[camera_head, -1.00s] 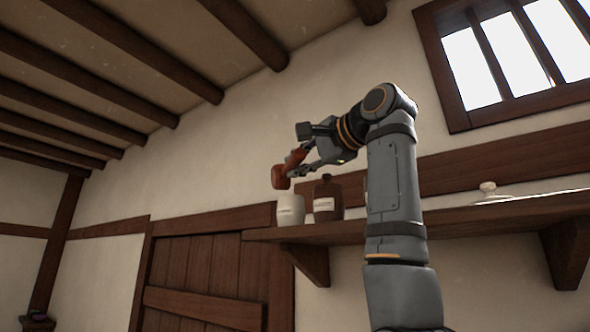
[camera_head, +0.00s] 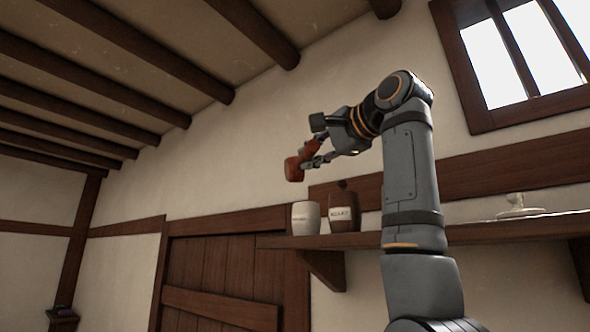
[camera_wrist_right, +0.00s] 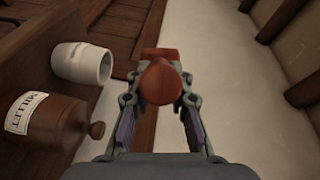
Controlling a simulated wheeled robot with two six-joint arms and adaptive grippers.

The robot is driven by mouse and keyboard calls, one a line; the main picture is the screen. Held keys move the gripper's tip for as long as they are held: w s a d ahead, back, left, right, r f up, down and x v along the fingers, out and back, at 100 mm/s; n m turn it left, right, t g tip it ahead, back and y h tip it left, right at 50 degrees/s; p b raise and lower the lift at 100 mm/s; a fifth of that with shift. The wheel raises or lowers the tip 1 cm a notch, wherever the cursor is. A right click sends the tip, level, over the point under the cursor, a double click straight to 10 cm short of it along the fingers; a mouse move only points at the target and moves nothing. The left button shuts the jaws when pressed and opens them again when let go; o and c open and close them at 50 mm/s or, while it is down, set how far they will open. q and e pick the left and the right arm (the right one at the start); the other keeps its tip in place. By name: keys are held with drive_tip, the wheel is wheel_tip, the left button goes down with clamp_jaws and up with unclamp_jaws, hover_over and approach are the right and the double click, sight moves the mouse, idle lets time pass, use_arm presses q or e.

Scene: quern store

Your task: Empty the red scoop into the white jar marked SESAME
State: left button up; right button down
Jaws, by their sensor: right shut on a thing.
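The red scoop (camera_head: 293,169) is held by my right gripper (camera_head: 314,157), its bowl low and left of its handle. In the wrist view the same scoop (camera_wrist_right: 160,82) sits between the fingers of the right gripper (camera_wrist_right: 158,105). The scoop is above the white jar (camera_head: 305,218) and apart from it. The white jar stands upright without a lid at the shelf's left end; its label is too small to read. It also shows in the wrist view (camera_wrist_right: 78,62), left of the scoop. The scoop's contents cannot be seen. My left gripper is out of view.
A brown jar marked MILLET (camera_head: 343,218) with a knobbed lid stands close to the right of the white jar; it also shows in the wrist view (camera_wrist_right: 48,127). The shelf (camera_head: 480,233) runs right, with a pale knobbed thing (camera_head: 518,206) on it. A wooden door (camera_head: 225,270) is below left.

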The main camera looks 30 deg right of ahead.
wheel_tip(320, 180, up, 3)
drive_tip(key=shift+s+f+p, duration=0.1)
drive_tip(key=shift+p, duration=0.85)
drive_tip(key=shift+r+b, duration=0.3)
drive_tip(key=shift+b, duration=0.05)
drive_tip(key=shift+r, duration=0.65)
